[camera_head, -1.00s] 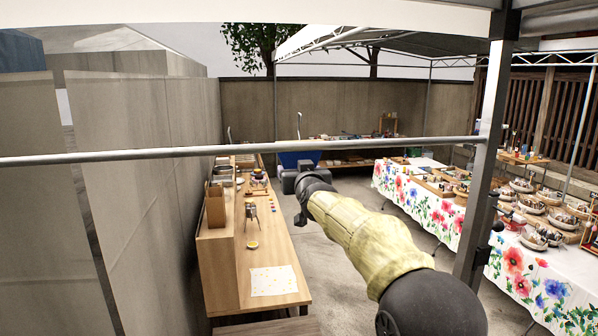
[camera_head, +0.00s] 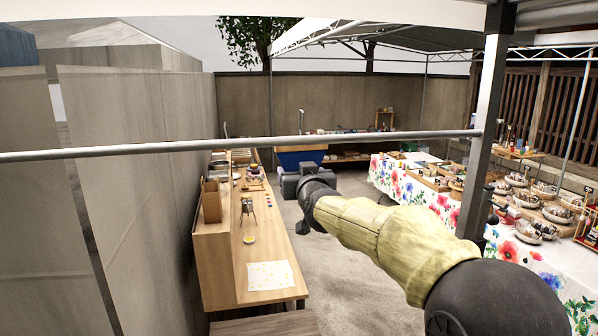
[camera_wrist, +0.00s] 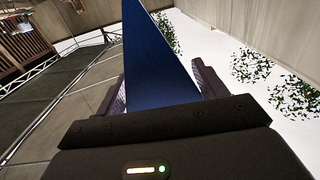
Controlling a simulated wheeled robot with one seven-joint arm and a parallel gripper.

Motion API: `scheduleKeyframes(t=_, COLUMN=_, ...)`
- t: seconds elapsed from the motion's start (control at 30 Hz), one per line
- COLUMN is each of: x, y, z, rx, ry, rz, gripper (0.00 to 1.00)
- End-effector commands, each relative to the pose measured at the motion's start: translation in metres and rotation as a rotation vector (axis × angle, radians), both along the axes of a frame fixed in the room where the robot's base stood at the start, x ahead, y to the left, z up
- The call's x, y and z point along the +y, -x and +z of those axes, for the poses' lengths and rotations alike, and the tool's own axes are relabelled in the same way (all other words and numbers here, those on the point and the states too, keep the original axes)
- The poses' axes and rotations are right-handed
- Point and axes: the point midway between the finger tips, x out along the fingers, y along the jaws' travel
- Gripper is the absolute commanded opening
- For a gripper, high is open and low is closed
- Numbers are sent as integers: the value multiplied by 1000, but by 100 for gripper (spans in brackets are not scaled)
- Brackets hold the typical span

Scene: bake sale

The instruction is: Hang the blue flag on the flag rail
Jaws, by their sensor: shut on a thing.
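The blue flag (camera_head: 300,159) shows as a dark blue patch just below the flag rail in the head view. In the wrist view, the flag (camera_wrist: 156,62) rises as a tall blue triangle between the two fingers. My gripper (camera_wrist: 160,86) is shut on it. In the head view my gripper (camera_head: 289,184) is beyond the dark wrist, below the rail. The flag rail (camera_head: 150,147) is a grey horizontal bar crossing from the left edge to a metal post. I cannot tell the depth gap between flag and rail, and see no clear contact.
A metal post (camera_head: 482,130) stands at the rail's right end. A wooden table (camera_head: 262,240) with small items and a spotted sheet (camera_head: 270,276) is below left. A flower-cloth table (camera_head: 450,210) with bowls is at the right. Paved floor lies between the tables.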

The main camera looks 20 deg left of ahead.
Motion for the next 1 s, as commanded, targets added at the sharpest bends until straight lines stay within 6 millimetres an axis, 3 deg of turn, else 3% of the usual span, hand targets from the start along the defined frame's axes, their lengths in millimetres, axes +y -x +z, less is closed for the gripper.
scheduleKeyframes(t=1.0, x=-34, y=56, z=-1, rx=-1, ry=1, rz=0, gripper=49)
